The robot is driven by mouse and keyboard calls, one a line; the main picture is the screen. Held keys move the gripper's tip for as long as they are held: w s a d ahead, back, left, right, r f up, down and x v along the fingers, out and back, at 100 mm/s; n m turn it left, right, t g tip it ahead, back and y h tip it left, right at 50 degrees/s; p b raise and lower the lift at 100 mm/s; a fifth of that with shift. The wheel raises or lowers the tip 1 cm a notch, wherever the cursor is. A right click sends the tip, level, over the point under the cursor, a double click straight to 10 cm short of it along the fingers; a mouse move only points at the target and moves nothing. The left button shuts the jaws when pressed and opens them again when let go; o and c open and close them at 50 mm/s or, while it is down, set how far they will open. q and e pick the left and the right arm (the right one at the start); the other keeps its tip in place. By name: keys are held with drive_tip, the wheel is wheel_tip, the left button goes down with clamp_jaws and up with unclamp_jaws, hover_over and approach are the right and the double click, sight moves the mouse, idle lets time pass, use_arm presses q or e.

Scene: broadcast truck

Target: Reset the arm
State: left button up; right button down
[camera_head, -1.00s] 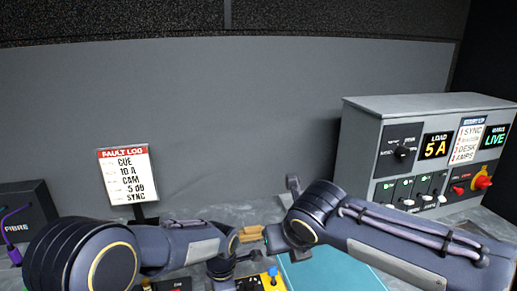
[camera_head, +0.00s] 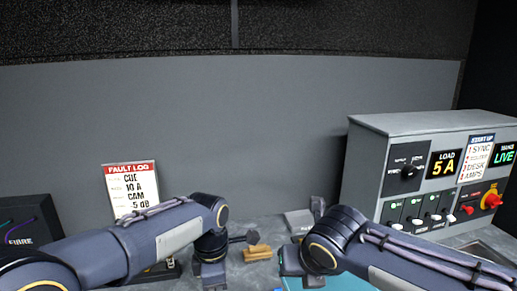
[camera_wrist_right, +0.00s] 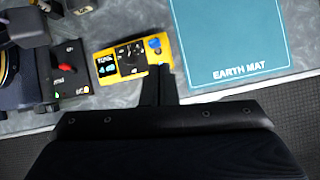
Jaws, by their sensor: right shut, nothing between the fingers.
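My left arm (camera_head: 150,243) comes in from the left in the head view and bends downward at its wrist near the bottom centre. Its fingers are not visible there. My right arm (camera_head: 400,262) comes in from the right and also bends down near the centre. Its fingers are below the head view's edge. In the right wrist view my right gripper (camera_wrist_right: 159,85) is shut and empty, pointing down over the counter. Its tips appear beside the near edge of a yellow box (camera_wrist_right: 132,57).
A blue earth mat (camera_wrist_right: 235,40) lies to the right of the yellow box. A dark box with a red switch (camera_wrist_right: 68,68) is to its left. A wooden block (camera_head: 257,253) lies at the back. The fault log sign (camera_head: 130,188) and grey console (camera_head: 368,150) flank clear wall.

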use_arm(q)
drive_tip(key=s+a+r+m+t+h, duration=0.3)
drive_tip(key=s+a+m, duration=0.75)
drive_tip(key=s, duration=0.25)
use_arm(e)
drive_tip(key=s+d+f+m+g, duration=0.1)
drive_tip(key=s+d+f+m, duration=0.1)
drive_tip(key=s+d+m, duration=0.6)
drive_tip(key=s+d+f+m, duration=0.2)
drive_tip(key=s+d+m, duration=0.15)
drive_tip(key=m, duration=0.95)
use_arm(q)
drive_tip(key=s+a+f+m+t, duration=0.1)
drive_tip(key=s+f+m+t, duration=0.1)
drive_tip(key=s+m, duration=0.5)
drive_tip(key=s+f, duration=0.1)
drive_tip(key=s, duration=0.2)
drive_tip(key=shift+s+f+m+t, duration=0.3)
drive_tip(key=shift+f+m+t, duration=0.05)
drive_tip(key=shift+t, duration=0.05)
use_arm(e)
drive_tip(key=s+f+m+y, duration=0.2)
drive_tip(key=s+f+m, duration=0.3)
drive_tip(key=m, duration=1.2)
drive_tip(key=s, duration=0.4)
drive_tip(key=shift+s+d, duration=0.3)
drive_tip(key=shift+d, duration=0.05)
